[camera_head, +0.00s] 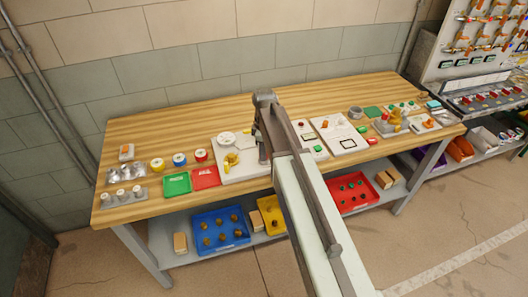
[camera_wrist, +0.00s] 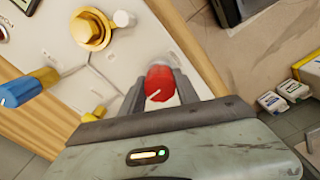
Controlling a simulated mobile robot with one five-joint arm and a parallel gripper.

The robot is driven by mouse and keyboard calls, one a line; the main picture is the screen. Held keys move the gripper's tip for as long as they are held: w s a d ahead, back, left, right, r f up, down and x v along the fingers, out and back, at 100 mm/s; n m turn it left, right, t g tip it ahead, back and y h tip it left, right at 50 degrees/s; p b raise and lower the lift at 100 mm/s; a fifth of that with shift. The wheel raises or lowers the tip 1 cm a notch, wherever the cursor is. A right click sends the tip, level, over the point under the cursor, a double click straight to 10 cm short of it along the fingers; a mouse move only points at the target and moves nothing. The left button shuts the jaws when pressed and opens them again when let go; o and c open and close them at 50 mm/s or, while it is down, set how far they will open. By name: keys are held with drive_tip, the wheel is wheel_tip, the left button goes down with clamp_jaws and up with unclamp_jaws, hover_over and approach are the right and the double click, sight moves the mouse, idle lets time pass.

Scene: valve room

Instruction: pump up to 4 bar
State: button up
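My gripper (camera_head: 262,145) points down at the right side of a white panel (camera_head: 229,172) on the bench. This panel carries a round white dial (camera_head: 227,139) and yellow parts. In the wrist view my gripper (camera_wrist: 159,82) has its fingers on either side of a red rounded knob (camera_wrist: 160,84) with a white line. I cannot tell whether they press on it. Left of it on the panel are a gold round knob (camera_wrist: 90,29), a small white knob (camera_wrist: 124,19) and a blue handle (camera_wrist: 30,86) with a yellow end. No readable pressure value shows.
Red (camera_head: 205,178) and green (camera_head: 177,184) trays lie left of the panel. Other white panels (camera_head: 339,134) stand to the right. Bins, including a blue one (camera_head: 219,229), sit on the lower shelf. The bench's front edge is close to the gripper.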

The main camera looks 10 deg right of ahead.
clamp_jaws()
drive_tip(key=shift+m, duration=0.4)
drive_tip(key=m, duration=0.4)
drive_tip(key=shift+m, duration=0.3)
drive_tip(key=m, duration=1.2)
drive_tip(key=shift+m, duration=0.4)
drive_tip(key=m, duration=0.5)
drive_tip(key=shift+s+m, duration=0.1)
drive_tip(key=shift+m, duration=0.2)
